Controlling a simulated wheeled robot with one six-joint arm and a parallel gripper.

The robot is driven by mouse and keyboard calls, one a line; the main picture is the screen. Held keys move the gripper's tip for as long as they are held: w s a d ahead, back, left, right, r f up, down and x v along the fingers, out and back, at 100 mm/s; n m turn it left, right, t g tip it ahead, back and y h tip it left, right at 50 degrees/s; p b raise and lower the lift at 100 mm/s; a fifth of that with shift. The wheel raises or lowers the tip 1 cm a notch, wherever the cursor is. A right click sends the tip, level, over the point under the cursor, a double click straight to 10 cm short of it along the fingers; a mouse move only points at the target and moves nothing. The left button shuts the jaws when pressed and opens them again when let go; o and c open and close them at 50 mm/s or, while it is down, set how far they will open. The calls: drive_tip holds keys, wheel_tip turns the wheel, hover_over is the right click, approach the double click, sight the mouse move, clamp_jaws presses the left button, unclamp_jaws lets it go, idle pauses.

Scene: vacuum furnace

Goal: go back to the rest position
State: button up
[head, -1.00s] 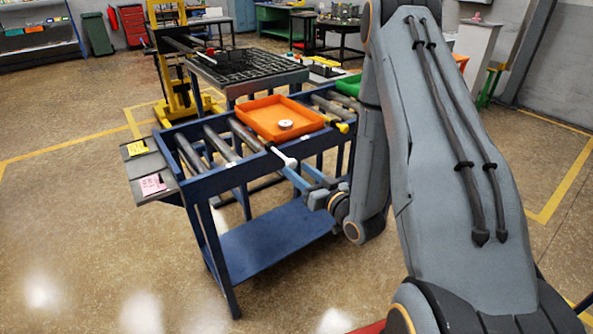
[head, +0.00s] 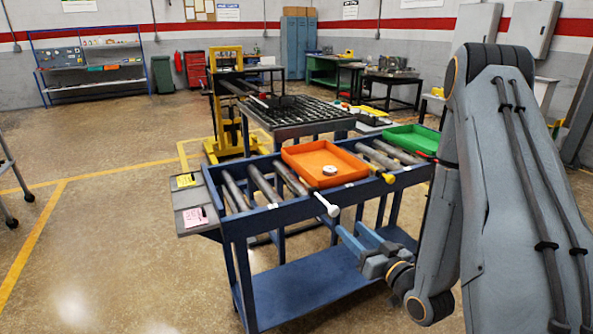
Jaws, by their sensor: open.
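My gripper (head: 362,240) is in the head view, in front of the near long side of the blue roller cart (head: 290,213). Its two blue fingers point up and left and stand apart, with nothing seen between them. The grey arm fills the right side of the picture and reaches down to the gripper. A white-tipped handle (head: 327,205) sticks out over the cart's near rail, a little above and left of the fingers. I cannot tell the exact gap between the fingers and the cart.
An orange tray (head: 347,179) with a small round metal part (head: 329,170) rests on the cart. A green tray (head: 412,139) lies to its right. A dark grate table (head: 290,131) and a yellow lifter (head: 224,105) stand behind. The floor at left is mostly clear.

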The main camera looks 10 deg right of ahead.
drive_tip(key=s+a+r+g+h, duration=0.2)
drive_tip(key=s+g, duration=0.6)
drive_tip(key=s, duration=0.1)
drive_tip(key=s+a+r+m+g+h, duration=0.1)
drive_tip(key=s+a+r+g+h, duration=0.2)
drive_tip(key=s+g, duration=0.5)
drive_tip(key=shift+s+a+h, duration=0.2)
drive_tip(key=shift+s+h, duration=0.1)
drive_tip(key=shift+s, duration=0.55)
